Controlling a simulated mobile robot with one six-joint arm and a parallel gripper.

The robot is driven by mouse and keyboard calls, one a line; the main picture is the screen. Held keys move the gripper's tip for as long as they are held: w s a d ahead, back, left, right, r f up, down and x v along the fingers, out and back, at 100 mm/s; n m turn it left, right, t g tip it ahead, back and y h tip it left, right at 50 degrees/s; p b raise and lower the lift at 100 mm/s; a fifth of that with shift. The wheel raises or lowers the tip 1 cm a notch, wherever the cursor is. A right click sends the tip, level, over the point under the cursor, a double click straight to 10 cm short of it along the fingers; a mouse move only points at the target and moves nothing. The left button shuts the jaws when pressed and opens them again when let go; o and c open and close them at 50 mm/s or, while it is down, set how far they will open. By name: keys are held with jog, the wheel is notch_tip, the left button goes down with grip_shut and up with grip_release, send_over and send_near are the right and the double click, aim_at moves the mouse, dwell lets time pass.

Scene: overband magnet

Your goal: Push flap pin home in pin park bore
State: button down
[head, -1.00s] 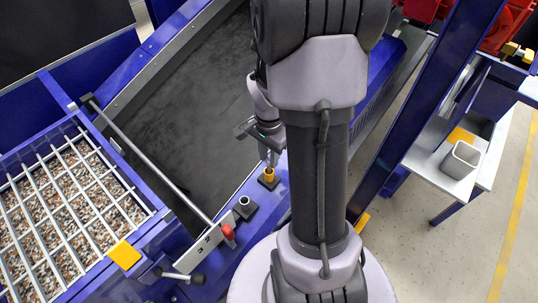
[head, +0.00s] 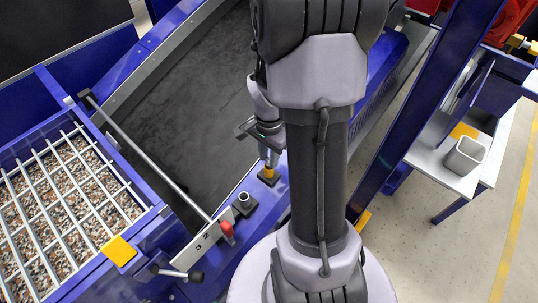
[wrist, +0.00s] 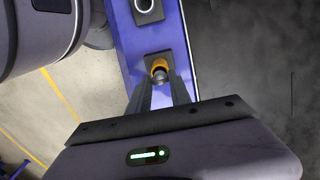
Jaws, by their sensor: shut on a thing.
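The flap pin (head: 269,172) has a yellow part, and it stands in a square black block on the blue rail. In the wrist view the pin's yellow collar (wrist: 158,64) and grey metal top show over the block (wrist: 150,57). My gripper (head: 270,158) is above the block, shut on the pin's upper part; in the wrist view its two dark fingers (wrist: 161,82) flank the pin. The bore itself is hidden by the pin. I cannot tell whether the collar touches the block.
A second black block (head: 244,204) with an empty metal-ringed hole sits nearby on the rail; it also shows in the wrist view (wrist: 147,8). A red-knobbed lever (head: 227,228) and a long rod (head: 155,160) lie left. A gravel grid (head: 65,190) is far left.

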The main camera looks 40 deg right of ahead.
jog(key=shift+f, duration=0.25)
jog(key=c, duration=1.1)
grip_release()
jog(key=shift+r, duration=0.1)
notch_tip(320, 180, up, 17)
jog(key=p, duration=0.7)
jog(key=shift+r+p, duration=0.2)
jog(key=shift+p, duration=0.1)
